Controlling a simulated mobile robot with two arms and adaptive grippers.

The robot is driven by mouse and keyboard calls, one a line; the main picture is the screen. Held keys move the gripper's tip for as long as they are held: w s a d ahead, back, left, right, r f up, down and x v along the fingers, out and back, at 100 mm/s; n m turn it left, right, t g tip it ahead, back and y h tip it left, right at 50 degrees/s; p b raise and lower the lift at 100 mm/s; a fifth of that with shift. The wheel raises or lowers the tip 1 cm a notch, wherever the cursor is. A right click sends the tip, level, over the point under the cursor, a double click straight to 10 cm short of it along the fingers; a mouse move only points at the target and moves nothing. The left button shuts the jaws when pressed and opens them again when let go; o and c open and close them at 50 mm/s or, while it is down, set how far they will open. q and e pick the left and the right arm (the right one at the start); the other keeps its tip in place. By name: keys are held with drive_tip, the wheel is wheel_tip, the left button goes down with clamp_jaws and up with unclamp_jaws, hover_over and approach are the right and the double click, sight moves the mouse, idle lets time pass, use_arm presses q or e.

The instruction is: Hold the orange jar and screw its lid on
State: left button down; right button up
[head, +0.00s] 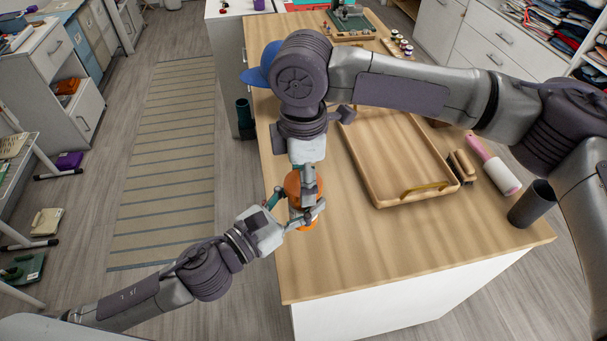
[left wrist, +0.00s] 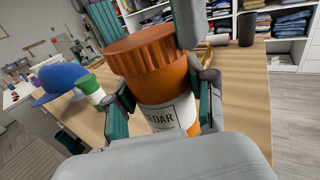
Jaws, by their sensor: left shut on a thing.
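The orange jar (left wrist: 170,98) has a white label and stands upright between my left gripper's fingers in the left wrist view. My left gripper (left wrist: 165,108) is shut on the jar's body, also seen in the head view (head: 299,218). The ridged orange lid (left wrist: 150,50) sits at the top of the jar; whether it is threaded cannot be told. My right gripper (head: 300,190) reaches down from above, its fingers around the lid's level. Its grip on the lid is unclear. In the head view the jar and lid are mostly hidden by the grippers, near the table's left edge.
The wooden table (head: 340,270) has bare room at its front. A wooden tray (head: 380,198) lies right of the grippers. Beyond it are a brush (head: 462,166), a pink-handled roller (head: 495,168) and a dark cup (head: 532,205). A blue cap (left wrist: 62,78) and green-lidded jar (left wrist: 90,90) are behind.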

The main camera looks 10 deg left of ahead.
drive_tip(key=c, duration=0.4)
drive_tip(key=o, duration=1.4)
wheel_tip(320, 180, up, 12)
drive_tip(key=shift+w, duration=0.15)
